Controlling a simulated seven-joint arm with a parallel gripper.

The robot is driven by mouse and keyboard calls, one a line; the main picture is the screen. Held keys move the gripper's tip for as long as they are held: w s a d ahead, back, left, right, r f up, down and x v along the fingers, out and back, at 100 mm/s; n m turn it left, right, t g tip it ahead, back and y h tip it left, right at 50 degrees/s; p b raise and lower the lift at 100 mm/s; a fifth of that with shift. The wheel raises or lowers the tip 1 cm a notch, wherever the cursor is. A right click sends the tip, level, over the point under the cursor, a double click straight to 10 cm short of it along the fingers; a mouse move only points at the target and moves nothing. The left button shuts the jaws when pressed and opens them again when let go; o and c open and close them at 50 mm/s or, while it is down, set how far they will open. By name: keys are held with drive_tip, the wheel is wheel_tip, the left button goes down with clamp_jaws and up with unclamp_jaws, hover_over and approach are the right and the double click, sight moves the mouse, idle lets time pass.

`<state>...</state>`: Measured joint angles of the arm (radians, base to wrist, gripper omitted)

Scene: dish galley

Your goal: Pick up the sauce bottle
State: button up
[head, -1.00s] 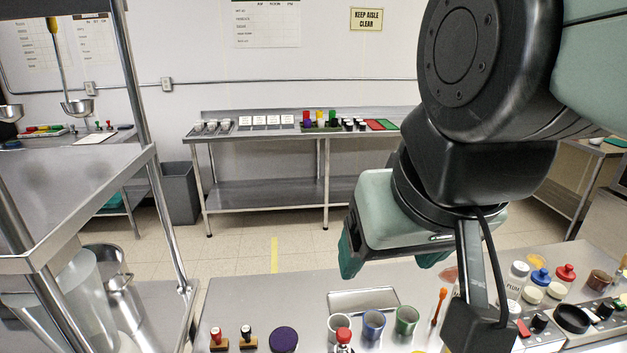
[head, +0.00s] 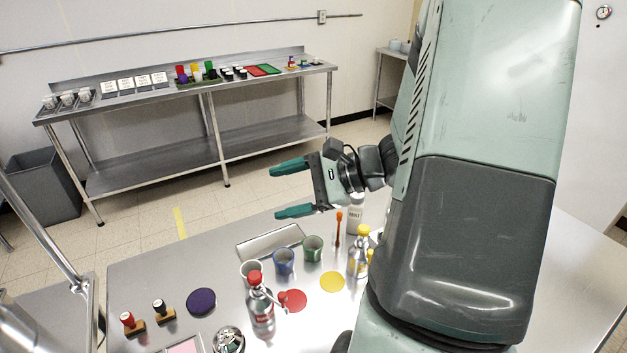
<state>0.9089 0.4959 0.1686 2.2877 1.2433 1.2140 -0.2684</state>
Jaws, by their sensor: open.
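My gripper (head: 276,190) is open and empty, its two green fingers spread and pointing left above the far edge of the steel table (head: 210,250). A pale bottle with dark lettering (head: 355,216) stands on the table beneath my wrist, right of the fingers. It may be the sauce bottle, but the label is too small to read surely. Two shiny metal bottles also stand there: one with a red top (head: 261,308) at front centre, one with a yellow top (head: 359,256) beside my arm. My gripper touches none of them.
Several cups, including a blue one (head: 284,261) and a green one (head: 313,248), stand near a metal tray (head: 268,241). An orange upright tool (head: 339,228) stands close to the pale bottle. Stamps (head: 131,322) and a purple disc (head: 201,301) lie at left.

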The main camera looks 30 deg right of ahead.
drive_tip(key=d+f+m+t+h, duration=0.3)
drive_tip(key=d+m, duration=0.1)
drive_tip(key=d, duration=0.2)
drive_tip(key=s+d+f+m+t+h, duration=0.1)
drive_tip(key=d+f+m+t+h, duration=0.1)
drive_tip(key=d+m, duration=0.3)
drive_tip(key=s+d+f+m+t+h, duration=0.1)
drive_tip(key=d+f+m+t+h, duration=0.2)
drive_tip(key=d, duration=0.4)
drive_tip(key=shift+s+d+f+m+t+h, duration=0.15)
drive_tip(key=shift+f+m+t, duration=0.3)
drive_tip(key=shift+m+t, duration=0.1)
drive_tip(key=shift+s+d+f+m+t+h, duration=0.1)
drive_tip(key=shift+d+f+m+t+h, duration=0.05)
drive_tip(key=shift+f+m+t, duration=0.35)
drive_tip(key=s+d+f+m+g+h, duration=0.1)
drive_tip(key=s+d+f+m+h, duration=0.55)
drive_tip(key=f+m+h, duration=0.3)
drive_tip(key=x, duration=1.1)
drive_tip(key=shift+s+d, duration=0.15)
drive_tip(key=shift+d, duration=0.05)
clamp_jaws()
